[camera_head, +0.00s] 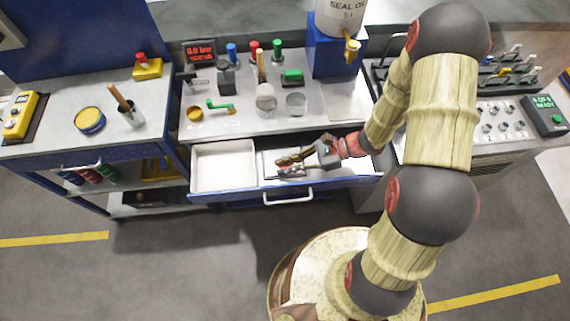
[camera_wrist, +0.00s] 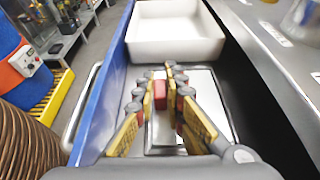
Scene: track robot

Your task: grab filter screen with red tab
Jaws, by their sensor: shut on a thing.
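The filter screen is a flat, silvery framed panel lying in the open drawer, seen in the wrist view (camera_wrist: 207,82) under and beyond my fingers. Its red tab (camera_wrist: 160,95) shows between the fingertips. My gripper (camera_wrist: 167,88) reaches down into the drawer and is shut on the tab. A second red patch shows by the right finger, and I cannot tell whether it is part of the same tab.
The blue drawer (camera_head: 235,197) is pulled out, with a white bin (camera_head: 222,150) in its left part. The worktop above holds a green-handled part (camera_head: 221,106), jars and a blue stand (camera_head: 335,52). The drawer's walls stand close around my gripper.

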